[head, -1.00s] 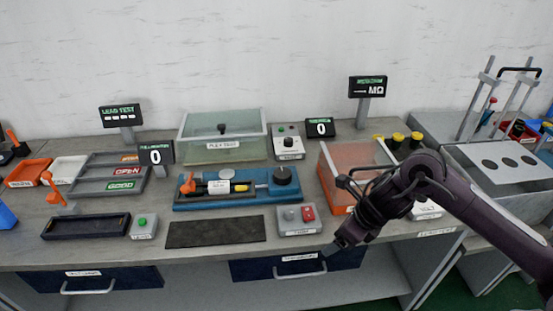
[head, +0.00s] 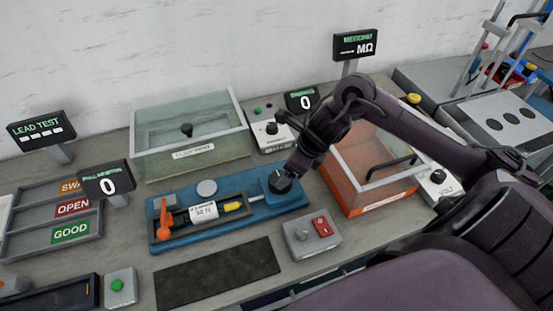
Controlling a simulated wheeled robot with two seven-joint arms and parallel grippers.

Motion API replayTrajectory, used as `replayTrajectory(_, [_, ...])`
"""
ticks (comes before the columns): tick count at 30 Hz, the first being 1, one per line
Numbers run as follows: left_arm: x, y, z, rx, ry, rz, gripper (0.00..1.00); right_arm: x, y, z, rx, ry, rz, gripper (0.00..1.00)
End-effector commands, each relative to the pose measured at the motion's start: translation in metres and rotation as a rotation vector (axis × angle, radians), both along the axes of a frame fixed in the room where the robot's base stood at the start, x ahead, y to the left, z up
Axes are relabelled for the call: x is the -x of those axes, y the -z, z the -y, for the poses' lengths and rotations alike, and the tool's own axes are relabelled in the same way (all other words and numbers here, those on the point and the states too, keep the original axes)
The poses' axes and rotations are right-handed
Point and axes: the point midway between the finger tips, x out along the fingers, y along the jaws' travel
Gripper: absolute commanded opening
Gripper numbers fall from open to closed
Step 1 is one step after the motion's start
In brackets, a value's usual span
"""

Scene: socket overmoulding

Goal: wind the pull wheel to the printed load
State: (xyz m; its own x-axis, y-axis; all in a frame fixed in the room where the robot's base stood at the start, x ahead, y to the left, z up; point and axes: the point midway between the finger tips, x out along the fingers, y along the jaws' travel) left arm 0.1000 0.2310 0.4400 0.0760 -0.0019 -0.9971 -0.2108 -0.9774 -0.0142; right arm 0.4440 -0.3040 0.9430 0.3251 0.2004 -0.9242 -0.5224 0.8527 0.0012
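The pull wheel is a dark round knob (head: 280,182) at the right end of the blue pull fixture (head: 243,212). A printed label (head: 203,212) on the fixture appears to read 32 N. A yellow part (head: 232,206) lies beside the label, and an orange clamp lever (head: 167,219) stands at the fixture's left end. The pull display (head: 107,183) shows 0. My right gripper (head: 290,171) points down at the wheel, at or just above its top; its fingers are too dark and small to tell open from shut. My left gripper is not in view.
A lidded clear box (head: 190,135) stands behind the fixture. An orange-based clear box (head: 372,175) stands right of it, under my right arm. A grey box with a red switch (head: 312,236) and a dark mat (head: 217,273) lie in front. Sorting trays (head: 55,215) are at left.

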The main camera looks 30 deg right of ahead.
Motion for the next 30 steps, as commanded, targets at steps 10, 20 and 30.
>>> replayTrajectory(10, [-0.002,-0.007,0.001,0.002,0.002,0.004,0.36,-0.017,0.048,-0.011,-0.003,0.003,-0.002,0.81])
replayTrajectory(20, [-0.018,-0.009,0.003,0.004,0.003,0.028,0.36,-0.02,0.057,-0.012,0.002,-0.001,0.0,0.81])
replayTrajectory(30, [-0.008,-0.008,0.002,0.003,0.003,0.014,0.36,-0.02,0.057,-0.012,0.001,0.0,0.0,0.46])
